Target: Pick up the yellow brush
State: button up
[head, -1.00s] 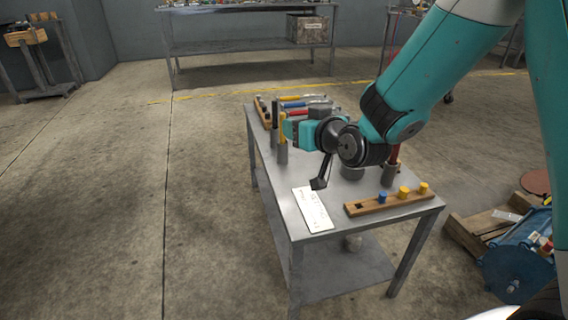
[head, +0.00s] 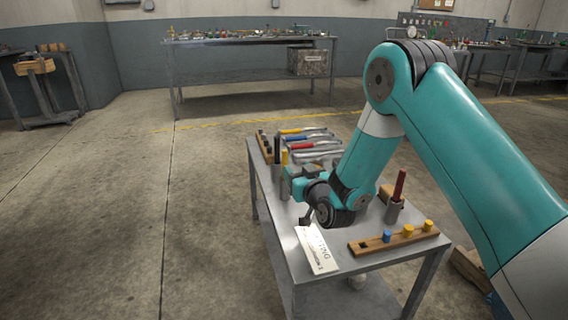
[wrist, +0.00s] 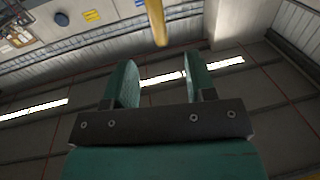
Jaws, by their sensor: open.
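The yellow brush (head: 284,157) stands upright in a grey cylindrical holder (head: 284,184) at the left side of the metal table. Only its yellow handle shows. My teal gripper (head: 296,175) is beside it, just to its right and low, close to the holder's top. In the wrist view my gripper (wrist: 161,82) is open and empty, with its two teal fingers apart. The yellow handle (wrist: 155,22) shows beyond the fingertips, roughly in line with the gap. I cannot tell whether anything touches.
A wooden block (head: 370,244) with blue and yellow pegs and a white sign (head: 316,250) lie at the front. Wrenches and colored-handled tools (head: 310,142) lie behind. Floor to the left is clear.

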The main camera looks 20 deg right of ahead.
aim_at(286, 158)
jog(key=shift+w+a+r+p, duration=0.2)
jog(key=shift+w+p, duration=0.55)
jog(key=shift+p, duration=0.55)
jog(key=shift+w+a+r+p, duration=0.15)
jog(key=shift+w+p, duration=0.6)
jog(key=shift+p, duration=0.5)
jog(key=shift+w+a+f+b, duration=0.1)
jog(key=shift+w+f+b, duration=0.1)
jog(key=shift+w, duration=0.3)
jog(key=shift+w+a+f+b, duration=0.1)
jog(key=shift+w+f+b, duration=0.1)
jog(key=shift+w, duration=0.3)
jog(key=shift+w+a+r+b, duration=0.1)
jog(key=shift+w+b, duration=0.2)
jog(key=shift+w, duration=1.15)
jog(key=shift+w+a+b, duration=0.1)
jog(key=shift+w+b, duration=0.15)
jog(key=shift+w, duration=1.2)
grip_shut()
